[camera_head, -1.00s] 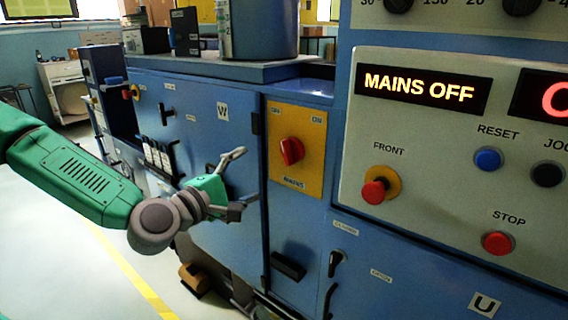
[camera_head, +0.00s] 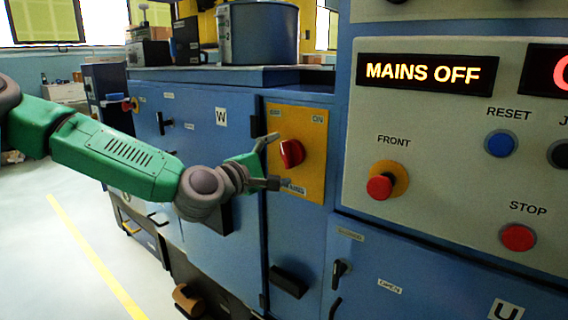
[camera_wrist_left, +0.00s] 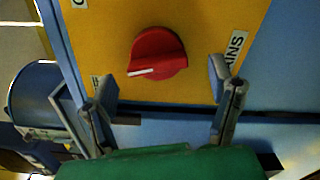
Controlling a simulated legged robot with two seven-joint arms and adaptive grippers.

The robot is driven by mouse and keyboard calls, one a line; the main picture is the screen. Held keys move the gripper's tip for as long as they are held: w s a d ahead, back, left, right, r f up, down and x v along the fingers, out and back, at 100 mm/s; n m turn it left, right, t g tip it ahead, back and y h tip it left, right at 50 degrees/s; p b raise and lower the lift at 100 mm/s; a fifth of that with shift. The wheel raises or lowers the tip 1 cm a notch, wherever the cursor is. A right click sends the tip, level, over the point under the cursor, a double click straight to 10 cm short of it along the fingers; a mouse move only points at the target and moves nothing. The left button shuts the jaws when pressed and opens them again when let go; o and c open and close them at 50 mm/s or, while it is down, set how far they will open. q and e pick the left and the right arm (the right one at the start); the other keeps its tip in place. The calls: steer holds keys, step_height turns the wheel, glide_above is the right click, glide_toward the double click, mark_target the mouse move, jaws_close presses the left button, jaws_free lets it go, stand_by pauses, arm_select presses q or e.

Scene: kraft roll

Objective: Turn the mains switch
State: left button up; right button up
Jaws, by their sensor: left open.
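The mains switch (camera_head: 291,153) is a red rotary knob on a yellow plate (camera_head: 312,128) on the blue cabinet front. In the left wrist view the red knob (camera_wrist_left: 158,54) shows a white pointer line toward its lower left. A lit display (camera_head: 427,72) reads MAINS OFF. My left gripper (camera_head: 273,161) is open just in front of the plate, left of the knob in the head view. In the left wrist view its two fingers (camera_wrist_left: 160,95) stand apart, one to each side below the knob, with nothing between them. My right gripper is not in view.
Right of the switch, a grey panel carries a red FRONT button (camera_head: 380,186), a blue RESET button (camera_head: 501,143) and a red STOP button (camera_head: 517,237). A black handle (camera_head: 289,281) sticks out below the plate. Open floor (camera_head: 60,240) lies at left.

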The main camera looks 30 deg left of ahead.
arm_select(q)
steer(key=shift+w, duration=1.2)
steer(key=c, duration=1.2)
steer(key=shift+m, duration=0.3)
steer(key=m+p, duration=0.2)
steer(key=m, duration=0.4)
steer(key=shift+s+d, duration=0.1)
steer(key=m, duration=0.2)
steer(key=m+p, duration=0.1)
steer(key=m, duration=0.2)
steer(key=shift+f+m, duration=0.25)
steer(key=shift+m, duration=0.15)
